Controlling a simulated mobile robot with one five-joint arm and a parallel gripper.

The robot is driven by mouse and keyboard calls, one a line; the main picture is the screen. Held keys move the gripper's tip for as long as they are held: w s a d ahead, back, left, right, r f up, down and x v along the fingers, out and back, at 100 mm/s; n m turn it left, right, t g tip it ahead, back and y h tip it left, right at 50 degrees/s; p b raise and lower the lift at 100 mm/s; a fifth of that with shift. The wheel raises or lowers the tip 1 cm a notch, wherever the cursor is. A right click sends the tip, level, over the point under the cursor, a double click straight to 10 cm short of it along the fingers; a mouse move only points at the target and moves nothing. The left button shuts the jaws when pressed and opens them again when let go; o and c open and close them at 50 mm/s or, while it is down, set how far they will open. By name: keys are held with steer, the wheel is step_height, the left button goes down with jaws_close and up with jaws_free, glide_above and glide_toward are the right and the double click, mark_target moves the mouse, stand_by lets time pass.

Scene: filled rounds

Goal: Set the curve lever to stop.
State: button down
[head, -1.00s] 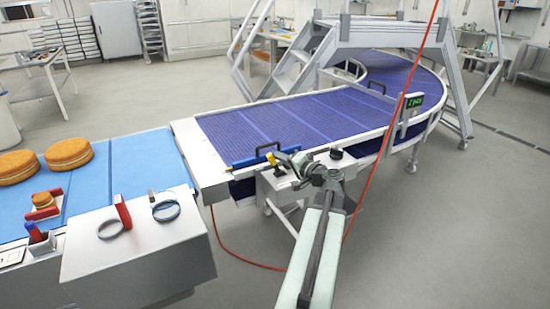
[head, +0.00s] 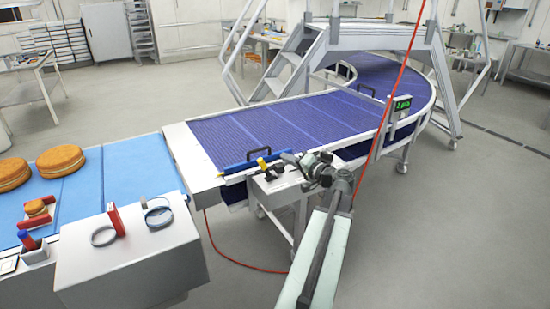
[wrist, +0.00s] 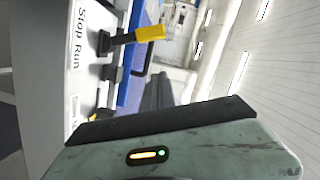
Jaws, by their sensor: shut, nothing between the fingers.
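The curve lever (head: 263,163) has a yellow grip on a black stem and stands on the white control box (head: 275,186) beside the curved conveyor. In the wrist view the lever (wrist: 148,34) juts out from the panel, next to the printed words "Stop" and "Run". Its stem leans slightly toward the Stop end, though the viewing angle makes its exact setting hard to tell. My gripper (head: 290,158) is shut and empty, just right of the lever and apart from it. In the wrist view my gripper (wrist: 158,88) points past the lever.
The blue curved conveyor (head: 270,127) runs behind the box, under grey steps (head: 298,62). A red cable (head: 396,85) hangs near my arm. A blue flat belt (head: 120,178) with round cakes (head: 60,160) lies left. Open floor is at right.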

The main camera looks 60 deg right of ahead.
steer(key=v, duration=0.6)
steer(key=shift+s, duration=0.15)
